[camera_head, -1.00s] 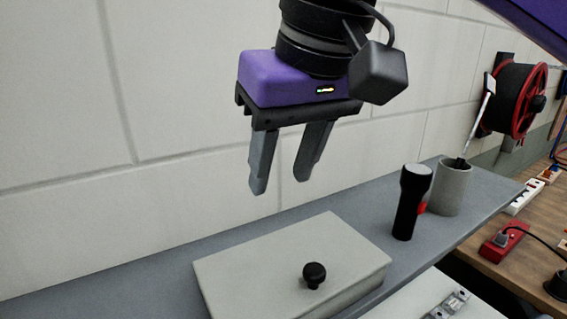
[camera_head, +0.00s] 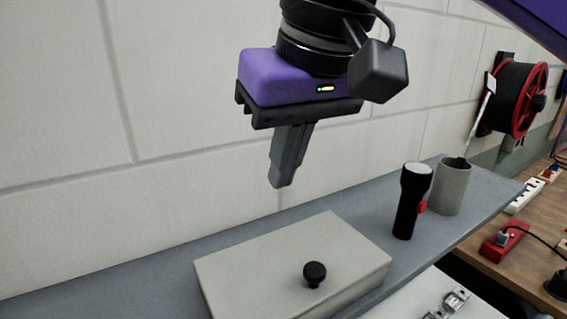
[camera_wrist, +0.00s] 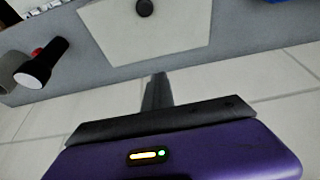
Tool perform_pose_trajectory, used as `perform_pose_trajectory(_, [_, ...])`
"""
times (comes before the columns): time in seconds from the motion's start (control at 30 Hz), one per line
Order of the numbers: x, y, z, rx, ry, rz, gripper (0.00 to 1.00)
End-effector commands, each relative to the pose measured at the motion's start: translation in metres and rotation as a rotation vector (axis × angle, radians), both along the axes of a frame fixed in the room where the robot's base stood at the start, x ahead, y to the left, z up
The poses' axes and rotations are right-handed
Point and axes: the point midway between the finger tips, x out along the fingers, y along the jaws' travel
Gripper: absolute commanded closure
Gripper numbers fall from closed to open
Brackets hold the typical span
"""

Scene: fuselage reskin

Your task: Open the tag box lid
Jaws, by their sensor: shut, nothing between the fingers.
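The tag box (camera_head: 345,296) is a pale grey box on the grey shelf. Its flat lid (camera_head: 270,262) lies closed on top, with a round black knob (camera_head: 314,273) near the front edge. The lid (camera_wrist: 120,35) and knob (camera_wrist: 145,7) also show in the wrist view, at the top. My gripper (camera_head: 282,184) is above and behind the box, near the wall, with its fingers pointing down. The fingers are together and empty, apart from the lid. In the wrist view the shut gripper (camera_wrist: 158,78) points toward the box.
A black flashlight (camera_head: 408,202) with a red switch stands upright right of the box. A grey cup (camera_head: 453,187) holding a tool stands beyond it. The shelf (camera_head: 130,287) is bare left of the box. A red and black reel (camera_head: 515,100) hangs on the wall.

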Motion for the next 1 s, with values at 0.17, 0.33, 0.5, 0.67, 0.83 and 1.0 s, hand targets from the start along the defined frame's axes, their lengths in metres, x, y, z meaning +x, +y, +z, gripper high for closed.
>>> perform_pose_trajectory(0.17, [0.0000, 0.0000, 0.0000, 0.000, 0.000, 0.000, 1.00])
perform_pose_trajectory(0.33, [0.0000, 0.0000, 0.0000, 0.000, 0.000, 0.000, 1.00])
perform_pose_trajectory(0.5, [0.0000, 0.0000, 0.0000, 0.000, 0.000, 0.000, 1.00])
perform_pose_trajectory(0.67, [0.0000, 0.0000, 0.0000, 0.000, 0.000, 0.000, 0.92])
perform_pose_trajectory(0.83, [0.0000, 0.0000, 0.0000, 0.000, 0.000, 0.000, 0.59])
perform_pose_trajectory(1.0, [0.0000, 0.0000, 0.0000, 0.000, 0.000, 0.000, 0.57])
